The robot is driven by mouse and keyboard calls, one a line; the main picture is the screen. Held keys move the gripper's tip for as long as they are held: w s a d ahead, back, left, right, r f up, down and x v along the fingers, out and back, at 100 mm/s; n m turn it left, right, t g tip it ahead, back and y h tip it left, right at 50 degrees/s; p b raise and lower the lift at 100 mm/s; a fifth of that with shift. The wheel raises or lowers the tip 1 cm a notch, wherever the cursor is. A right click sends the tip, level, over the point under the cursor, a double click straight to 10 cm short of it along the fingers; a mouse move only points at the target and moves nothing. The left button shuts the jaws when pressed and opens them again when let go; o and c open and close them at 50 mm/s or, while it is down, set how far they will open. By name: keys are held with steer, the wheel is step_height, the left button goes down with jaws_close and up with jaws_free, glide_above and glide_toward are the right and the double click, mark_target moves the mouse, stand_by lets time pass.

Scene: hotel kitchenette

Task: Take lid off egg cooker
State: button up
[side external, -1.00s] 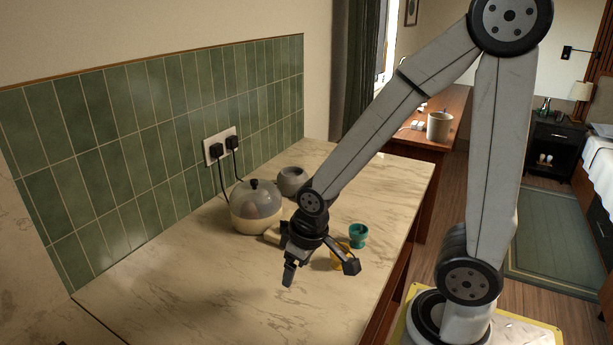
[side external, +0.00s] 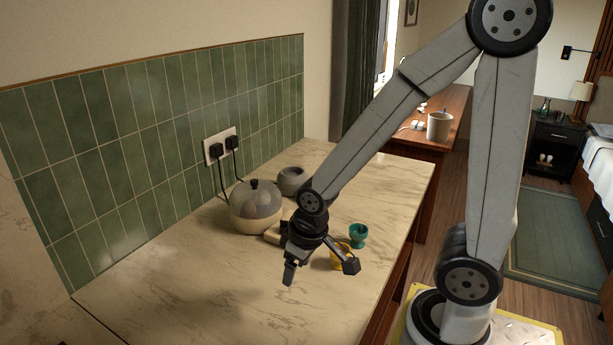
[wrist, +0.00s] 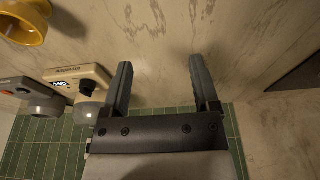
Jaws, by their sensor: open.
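The egg cooker (side external: 256,220) stands on the counter near the tiled wall in the side view. It has a cream base and a see-through domed lid (side external: 257,199) with a black knob on top; the lid sits on the base. My gripper (side external: 289,276) is in front of it and to its right in the picture, pointing down above the counter and apart from the cooker. In the wrist view my gripper (wrist: 160,78) has its two fingers well apart with only bare counter between them.
A yellow cup (wrist: 22,24) and a teal egg cup (side external: 358,235) stand beside my wrist. Plugs and cords (side external: 222,150) hang at the wall. The front counter is clear.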

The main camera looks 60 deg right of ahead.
stand_by(0.3)
step_height(320, 180, up, 10)
steer(key=m+g, duration=0.3)
steer(key=m, duration=1.7)
glide_above(254, 180)
steer(key=a, duration=0.1)
steer(key=shift+s, duration=0.1)
steer(key=shift+d+r+m, duration=0.15)
steer(key=shift+d+m, duration=0.3)
steer(key=shift+m, duration=0.05)
steer(key=shift+d+f, duration=0.1)
steer(key=shift+f, duration=3.85)
jaws_close()
